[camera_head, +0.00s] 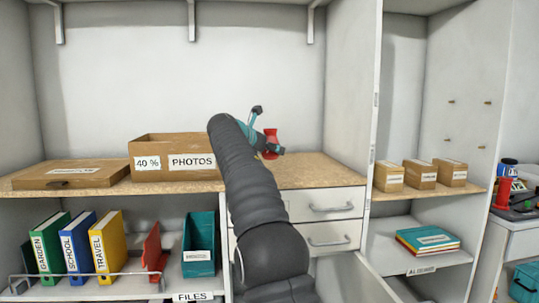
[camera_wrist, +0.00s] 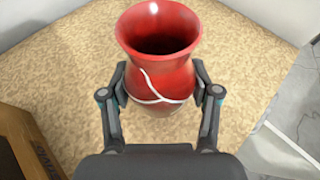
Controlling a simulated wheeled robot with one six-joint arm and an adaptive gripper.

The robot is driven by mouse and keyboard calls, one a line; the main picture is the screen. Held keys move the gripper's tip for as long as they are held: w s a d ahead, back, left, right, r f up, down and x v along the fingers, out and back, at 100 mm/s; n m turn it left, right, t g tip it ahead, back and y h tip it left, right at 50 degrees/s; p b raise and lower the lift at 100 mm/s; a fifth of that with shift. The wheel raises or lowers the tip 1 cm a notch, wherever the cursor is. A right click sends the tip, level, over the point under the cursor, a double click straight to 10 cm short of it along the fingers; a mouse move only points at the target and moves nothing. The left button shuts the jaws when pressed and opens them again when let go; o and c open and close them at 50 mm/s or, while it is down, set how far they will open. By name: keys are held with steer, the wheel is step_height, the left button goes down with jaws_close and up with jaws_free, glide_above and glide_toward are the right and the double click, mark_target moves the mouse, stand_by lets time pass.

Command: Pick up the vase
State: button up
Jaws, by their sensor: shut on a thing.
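The vase is glossy red with a wide flared rim and a thin white line around its body. In the wrist view the vase (camera_wrist: 160,70) stands upright between the fingers of my gripper (camera_wrist: 160,95), which is shut on its middle. In the head view the red vase (camera_head: 271,140) shows just right of my gripper (camera_head: 262,148), over the wooden counter. My arm hides part of the gripper and counter there. I cannot tell whether the vase's base touches the counter.
A cardboard box marked PHOTOS (camera_head: 190,162) stands left on the counter (camera_head: 315,172), beside a flat box (camera_head: 72,174). A tall side panel (camera_head: 350,90) bounds the right. Drawers (camera_head: 322,204) are below. Small boxes (camera_head: 420,178) sit on the shelf at right.

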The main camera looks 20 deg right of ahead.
steer(key=s+d+r, duration=0.5)
steer(key=s+r, duration=0.1)
steer(key=s, duration=0.4)
steer(key=shift+r, duration=0.15)
